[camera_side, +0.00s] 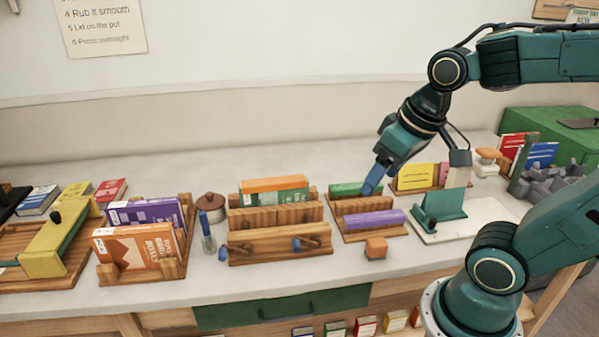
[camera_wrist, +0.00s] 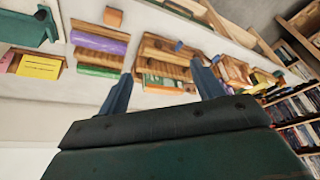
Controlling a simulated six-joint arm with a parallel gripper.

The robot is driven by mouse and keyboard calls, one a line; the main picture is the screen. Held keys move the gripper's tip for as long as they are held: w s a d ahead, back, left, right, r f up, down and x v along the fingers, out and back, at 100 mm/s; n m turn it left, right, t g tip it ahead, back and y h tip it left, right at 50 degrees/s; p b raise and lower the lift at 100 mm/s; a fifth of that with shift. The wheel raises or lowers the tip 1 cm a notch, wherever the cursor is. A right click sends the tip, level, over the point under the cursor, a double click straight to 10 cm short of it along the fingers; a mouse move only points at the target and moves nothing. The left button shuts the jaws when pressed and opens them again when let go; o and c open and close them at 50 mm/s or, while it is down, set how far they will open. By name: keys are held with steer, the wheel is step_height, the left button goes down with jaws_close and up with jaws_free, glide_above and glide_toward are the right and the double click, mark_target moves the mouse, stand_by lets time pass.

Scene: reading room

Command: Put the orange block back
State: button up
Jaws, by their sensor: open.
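A small orange block (camera_side: 376,248) sits on the bench in front of a wooden rack (camera_side: 392,233). In the wrist view the block (camera_wrist: 113,17) is at the top, left of centre. The rack carries a purple piece (camera_side: 374,219) at the front and a green piece (camera_side: 347,189) at the back. My gripper (camera_side: 373,180) is above the back of this rack, up and behind the orange block and apart from it. In the wrist view my gripper (camera_wrist: 161,68) has two blue fingers spread wide with nothing between them.
A wooden press (camera_side: 280,243) with an orange and a green book stands left of the rack. A book stand (camera_side: 157,271) and a brown pot (camera_side: 211,202) are further left. A teal stand on a white board (camera_side: 478,228) is to the right.

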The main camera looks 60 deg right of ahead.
steer(key=shift+n+t, duration=0.7)
steer(key=shift+n, duration=0.2)
steer(key=shift+s+a+r, duration=0.5)
steer(key=shift+s+a, duration=0.1)
steer(key=shift+s, duration=0.15)
steer(key=shift+s+a+r, duration=0.45)
steer(key=shift+s+a, duration=0.15)
steer(key=shift+s, duration=0.15)
